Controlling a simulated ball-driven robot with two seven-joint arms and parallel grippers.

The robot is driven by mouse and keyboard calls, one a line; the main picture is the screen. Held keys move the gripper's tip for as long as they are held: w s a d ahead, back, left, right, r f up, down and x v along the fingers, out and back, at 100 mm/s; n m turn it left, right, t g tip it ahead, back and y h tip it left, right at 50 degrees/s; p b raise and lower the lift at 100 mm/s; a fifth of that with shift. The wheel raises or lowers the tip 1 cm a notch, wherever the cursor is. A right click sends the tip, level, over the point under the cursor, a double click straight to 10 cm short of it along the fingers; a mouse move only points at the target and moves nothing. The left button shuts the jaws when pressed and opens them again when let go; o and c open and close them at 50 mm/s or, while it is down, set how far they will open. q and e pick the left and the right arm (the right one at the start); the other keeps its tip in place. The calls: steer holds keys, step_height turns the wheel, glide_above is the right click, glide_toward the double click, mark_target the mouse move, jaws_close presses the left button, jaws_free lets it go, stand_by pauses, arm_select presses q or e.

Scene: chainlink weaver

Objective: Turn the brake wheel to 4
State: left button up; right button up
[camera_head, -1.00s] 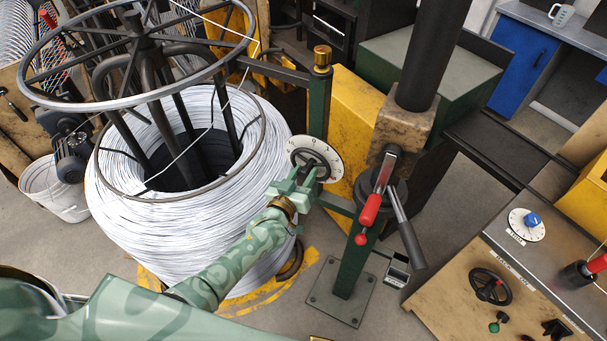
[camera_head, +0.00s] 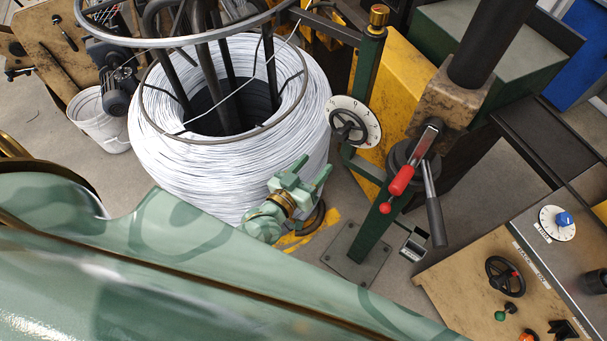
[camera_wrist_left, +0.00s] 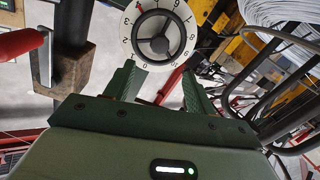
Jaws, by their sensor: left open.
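The brake wheel (camera_head: 347,126) is a black spoked handwheel in front of a white numbered dial (camera_head: 373,130), on a green post beside the wire coil. In the left wrist view the brake wheel (camera_wrist_left: 157,46) is straight ahead, past the fingertips. Its dial (camera_wrist_left: 184,32) has 0 near the bottom and a red figure at the upper left. I cannot tell the wheel's setting. My left gripper (camera_head: 308,173) is open and empty, below and left of the wheel, apart from it. Its spread fingers also show in the left wrist view (camera_wrist_left: 158,75). My right gripper is out of view.
A large white wire coil (camera_head: 215,160) stands left of the wheel. A control panel (camera_head: 470,270) with a smaller black handwheel (camera_head: 505,277) and a blue-knobbed dial (camera_head: 557,223) is at lower right.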

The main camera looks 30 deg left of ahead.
arm_select(q)
steer(key=s, duration=0.3)
steer(key=shift+s+a+r, duration=0.1)
steer(key=shift+s+a, duration=0.25)
steer(key=shift+s, duration=0.05)
steer(key=s+a+f+m+g+b, duration=0.1)
steer(key=s+f+g+b, duration=0.15)
steer(key=s+f, duration=0.45)
steer(key=s+a+f+m+g+y+b, duration=0.1)
steer(key=s+f+g, duration=0.25)
steer(key=f, duration=0.75)
steer(key=s+a+f+m+g+b, duration=0.1)
steer(key=s+f+m+g, duration=0.2)
steer(key=f, duration=0.6)
steer(key=s+a+f+g+y+b, duration=0.1)
steer(key=s+a+f+g+b, duration=0.3)
steer(key=s+f, duration=1.6)
steer(key=s+g+b, duration=0.1)
steer(key=g+b, duration=0.2)
steer(key=b, duration=0.3)
steer(key=shift+s+a+y+b, duration=0.15)
steer(key=shift+s+y+b, duration=0.05)
steer(key=shift+y+b, duration=0.2)
